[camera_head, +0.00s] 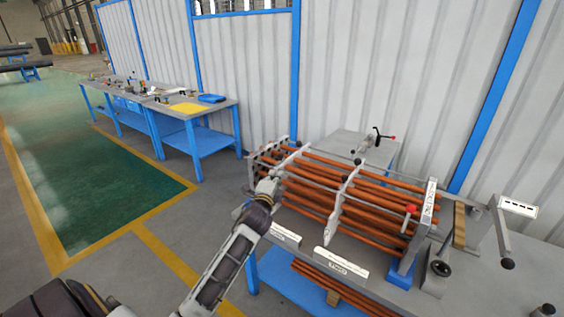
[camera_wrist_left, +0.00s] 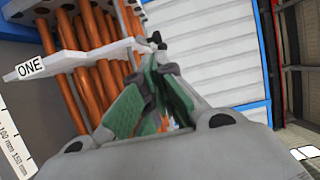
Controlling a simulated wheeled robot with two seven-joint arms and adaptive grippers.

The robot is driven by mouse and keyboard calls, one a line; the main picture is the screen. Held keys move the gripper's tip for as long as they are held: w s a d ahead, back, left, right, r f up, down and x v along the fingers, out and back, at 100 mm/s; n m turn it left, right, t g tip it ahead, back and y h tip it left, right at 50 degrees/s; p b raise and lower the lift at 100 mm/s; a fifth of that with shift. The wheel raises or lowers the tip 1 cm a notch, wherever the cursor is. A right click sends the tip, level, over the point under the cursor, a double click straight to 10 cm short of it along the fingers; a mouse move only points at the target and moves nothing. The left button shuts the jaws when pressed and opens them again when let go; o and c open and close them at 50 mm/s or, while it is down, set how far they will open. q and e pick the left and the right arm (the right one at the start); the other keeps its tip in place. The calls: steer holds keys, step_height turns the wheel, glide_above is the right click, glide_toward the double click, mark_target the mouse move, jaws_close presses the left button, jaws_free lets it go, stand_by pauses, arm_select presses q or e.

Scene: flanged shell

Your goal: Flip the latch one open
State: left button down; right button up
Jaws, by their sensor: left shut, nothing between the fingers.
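The flanged shell's tube bundle, with several copper-coloured tubes (camera_head: 375,205), lies on a grey bench against the wall. In the left wrist view, a white plate labelled "ONE" (camera_wrist_left: 30,67) crosses the tubes, and its bar runs toward my fingertips. The latch itself cannot be made out clearly. My left gripper (camera_head: 268,186) is at the left end of the bundle, on its near side. In the left wrist view my left gripper (camera_wrist_left: 155,48) is shut and empty, its tips close to the bar's end; whether they touch it is unclear. My right gripper is not in view.
A red-tipped handle (camera_head: 410,208) stands out at the bundle's right end. A clamp-like tool with a red knob (camera_head: 372,140) is on the surface behind. White label plates (camera_head: 341,263) line the bench front. Another bench (camera_head: 160,103) stands far left, with open floor before it.

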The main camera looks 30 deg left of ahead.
mark_target(280, 159)
arm_select(q)
steer(key=p+x, duration=0.1)
steer(key=x, duration=1)
steer(key=shift+w+p, duration=0.15)
steer(key=shift+p, duration=0.15)
stand_by(0.5)
steer(key=w+b, duration=0.1)
steer(key=w, duration=0.2)
steer(key=shift+w+d, duration=0.1)
steer(key=shift+w, duration=0.15)
stand_by(0.5)
